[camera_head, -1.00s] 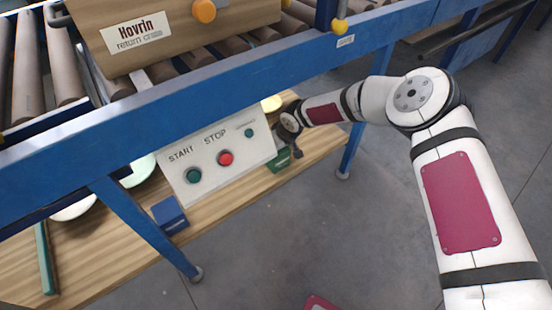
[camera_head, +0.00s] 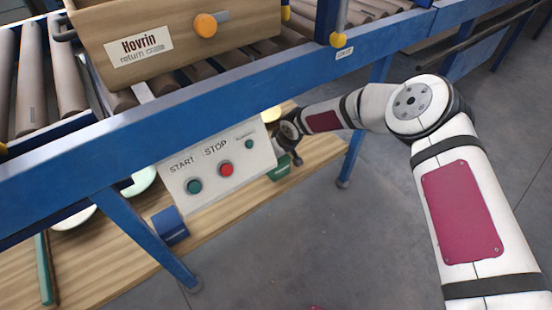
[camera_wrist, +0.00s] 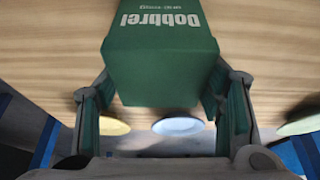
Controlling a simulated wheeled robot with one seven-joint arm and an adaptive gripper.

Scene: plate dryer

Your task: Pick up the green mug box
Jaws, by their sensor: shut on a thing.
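The green mug box (camera_wrist: 160,75) fills the upper middle of the wrist view, with white "Dobbrel" lettering on it. My gripper (camera_wrist: 163,105) has a finger on each side of the box and is shut on it. In the head view the green box (camera_head: 279,169) is small, at the wooden shelf by the right end of the control panel. My gripper (camera_head: 292,155) is at its upper right there, partly hidden. I cannot tell whether the box touches the shelf.
A white panel (camera_head: 215,192) with START and STOP buttons stands left of the green box. A blue box (camera_head: 169,226) sits further left on the wooden shelf (camera_head: 235,215). The blue conveyor beam (camera_head: 230,90) passes above. Plates (camera_wrist: 178,126) show beyond my fingers.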

